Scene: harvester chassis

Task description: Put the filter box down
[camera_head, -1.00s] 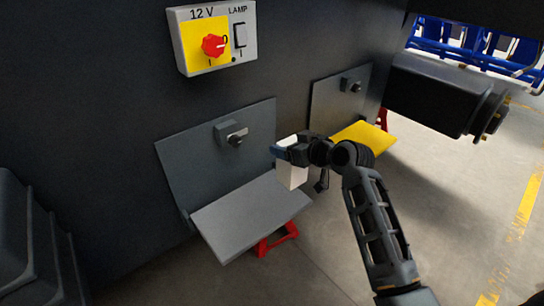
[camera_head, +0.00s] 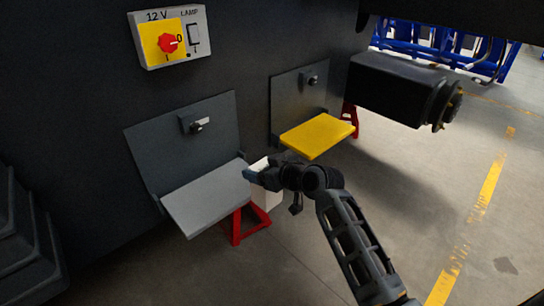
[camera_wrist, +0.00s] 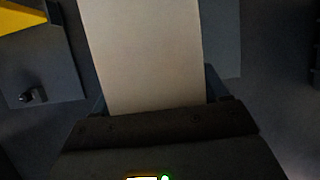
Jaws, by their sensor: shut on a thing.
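The filter box, a plain white block (camera_head: 266,193), is held in my gripper (camera_head: 256,175) beside the right edge of the grey shelf (camera_head: 205,198) in the head view. My gripper is shut on it; the dark fingers cover part of its top. In the wrist view the pale box (camera_wrist: 145,55) fills the upper middle, between the fingertips (camera_wrist: 157,98). The box looks upright and off the floor. I cannot tell whether it touches the grey shelf.
A yellow shelf (camera_head: 318,135) folds out to the right, behind my gripper. A red stand (camera_head: 238,224) is below the grey shelf. A switch panel (camera_head: 171,38) is on the dark chassis wall. A dark cylinder (camera_head: 405,88) juts out at right. Open floor lies at right.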

